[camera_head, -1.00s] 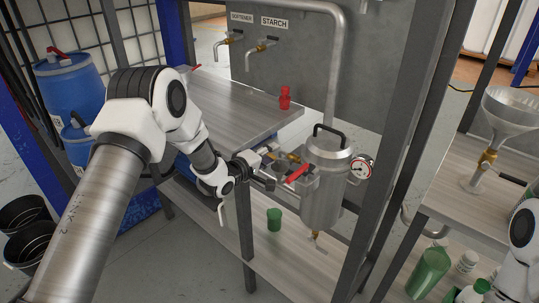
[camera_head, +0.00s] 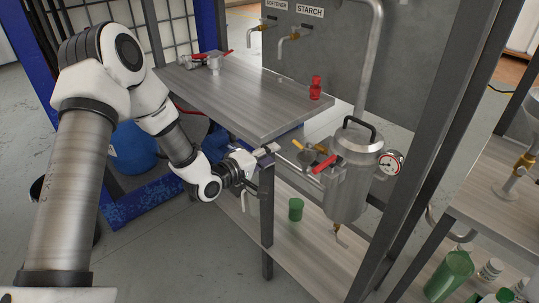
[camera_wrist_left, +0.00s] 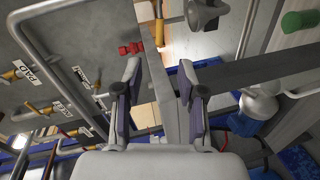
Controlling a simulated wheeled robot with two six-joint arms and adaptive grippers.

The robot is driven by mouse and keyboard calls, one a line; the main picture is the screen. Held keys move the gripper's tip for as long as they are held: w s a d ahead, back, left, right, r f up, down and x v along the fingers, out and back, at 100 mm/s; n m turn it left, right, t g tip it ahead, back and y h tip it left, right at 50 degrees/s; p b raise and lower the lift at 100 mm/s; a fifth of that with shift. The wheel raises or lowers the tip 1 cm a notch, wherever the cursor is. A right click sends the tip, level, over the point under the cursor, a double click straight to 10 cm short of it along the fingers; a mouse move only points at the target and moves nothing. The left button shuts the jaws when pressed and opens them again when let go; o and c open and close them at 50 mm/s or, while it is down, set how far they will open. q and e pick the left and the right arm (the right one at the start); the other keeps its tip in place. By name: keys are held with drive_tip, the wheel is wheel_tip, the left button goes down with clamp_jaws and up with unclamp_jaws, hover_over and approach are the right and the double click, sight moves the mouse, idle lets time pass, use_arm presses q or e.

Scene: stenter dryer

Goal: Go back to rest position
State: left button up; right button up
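My left gripper (camera_head: 272,152) is by the front corner of the steel-topped table, left of the metal tank (camera_head: 352,185) and apart from its red-handled valve (camera_head: 325,163). In the left wrist view its two fingers (camera_wrist_left: 160,85) stand apart with nothing held between them. The table edge shows beyond the gap. My left arm is bent and reaches in from the left. My right gripper is not in view.
A red bottle (camera_head: 315,88) and a red-handled metal fitting (camera_head: 213,64) are on the tabletop (camera_head: 240,100). A blue drum (camera_head: 135,150) is behind my left arm. A pressure gauge (camera_head: 388,163) is on the tank.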

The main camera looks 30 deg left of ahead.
use_arm(q)
drive_tip(key=s+d+f+m+g+p, duration=0.1)
drive_tip(key=s+d+f+g, duration=0.2)
drive_tip(key=s+f, duration=0.35)
drive_tip(key=s+d+f+m+g+y+p, duration=0.1)
drive_tip(key=s+d+f+g, duration=0.15)
drive_tip(key=s+f, duration=0.4)
drive_tip(key=s+d+f+m+g+p, duration=0.1)
drive_tip(key=s+d+f+g, duration=0.15)
drive_tip(key=s+f, duration=0.4)
drive_tip(key=s+a+f+m+g+y, duration=0.1)
drive_tip(key=s+f+m+g+y, duration=0.1)
drive_tip(key=s, duration=0.6)
drive_tip(key=s+a+f+m+g+y, duration=0.1)
drive_tip(key=s+a+f+m+g, duration=0.1)
drive_tip(key=s+m+g, duration=0.3)
drive_tip(key=s+m, duration=0.1)
drive_tip(key=s, duration=0.3)
drive_tip(key=shift+a+f+m+y, duration=0.15)
drive_tip(key=shift+f+m+y, duration=0.2)
drive_tip(key=shift+m+y, duration=0.05)
